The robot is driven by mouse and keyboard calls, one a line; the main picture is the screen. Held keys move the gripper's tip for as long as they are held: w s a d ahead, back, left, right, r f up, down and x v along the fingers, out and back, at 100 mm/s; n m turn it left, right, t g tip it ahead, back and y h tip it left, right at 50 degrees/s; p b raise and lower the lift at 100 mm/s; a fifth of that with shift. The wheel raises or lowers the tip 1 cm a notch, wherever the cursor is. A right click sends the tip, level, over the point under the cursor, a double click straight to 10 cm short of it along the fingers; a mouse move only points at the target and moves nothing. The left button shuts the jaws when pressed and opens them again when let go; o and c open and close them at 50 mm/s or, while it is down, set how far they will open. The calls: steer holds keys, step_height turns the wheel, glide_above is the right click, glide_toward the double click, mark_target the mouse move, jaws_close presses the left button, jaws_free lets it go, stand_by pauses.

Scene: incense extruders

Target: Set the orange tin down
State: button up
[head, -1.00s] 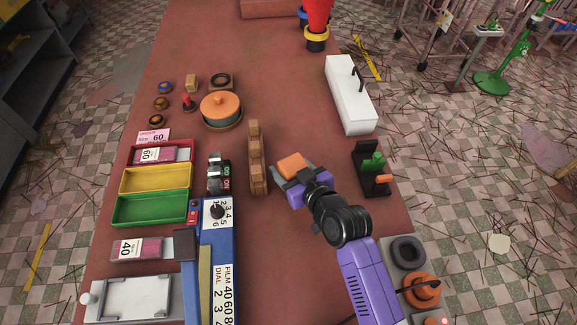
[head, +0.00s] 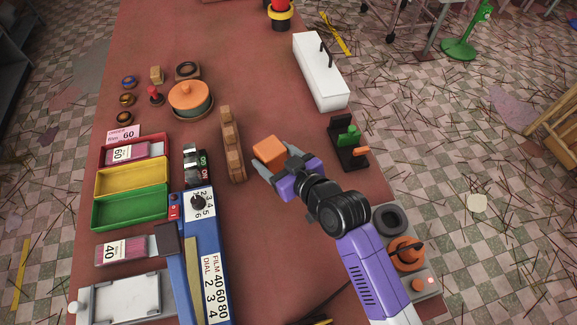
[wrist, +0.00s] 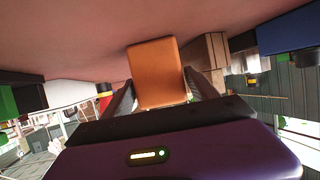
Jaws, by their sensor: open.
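The orange tin (head: 268,150), a small block-like shape, stands on the red-brown table to the right of the wooden rack (head: 232,148). My gripper (head: 273,158) is open around it, with one finger on either side. In the wrist view the tin (wrist: 157,72) sits between the two spread fingers, and a gap shows beside the right finger. Whether the left finger touches it I cannot tell. The tin's underside is hidden, but it looks to rest on the table.
A black stand with green and orange parts (head: 346,148) is close to the right of my gripper. A white box (head: 320,75) lies beyond. Colored trays (head: 130,207) and a blue machine (head: 205,255) are on the left. The table is clear between rack and white box.

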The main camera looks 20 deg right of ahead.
steer(key=v, duration=0.7)
steer(key=shift+s+r+b, duration=0.15)
steer(key=shift+s+b, duration=0.1)
steer(key=shift+b, duration=0.05)
